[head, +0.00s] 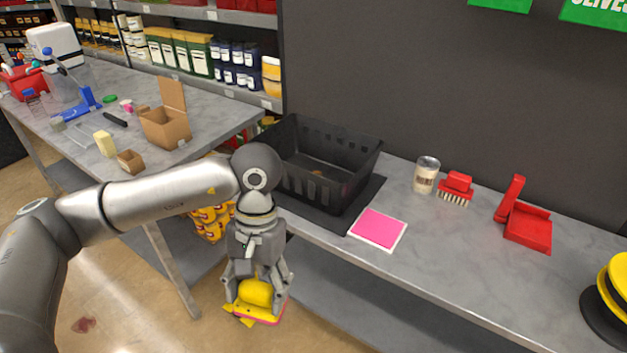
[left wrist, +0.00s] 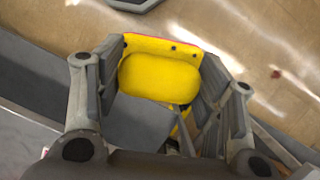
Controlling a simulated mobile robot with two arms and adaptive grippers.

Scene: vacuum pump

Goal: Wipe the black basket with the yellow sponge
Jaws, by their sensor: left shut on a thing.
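The black basket (head: 302,183) stands upright on a black mat at the near left of the grey counter. Its slotted walls show, and a small brownish patch is visible inside, too small to identify. My left gripper (head: 257,291) points down in front of the counter's edge, below and left of the basket and apart from it. It is shut on the yellow sponge (head: 257,293), a rounded yellow body on a flat yellow piece with a pinkish-red edge. The sponge also shows between the fingers in the left wrist view (left wrist: 158,78). My right gripper is not in view.
A pink square pad (head: 378,229) lies right of the basket. A jar (head: 426,175), a red brush (head: 456,188) and a red dustpan (head: 527,225) stand farther right. A dark wall is behind. Another table (head: 215,118) with boxes is at left. The counter's middle front is clear.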

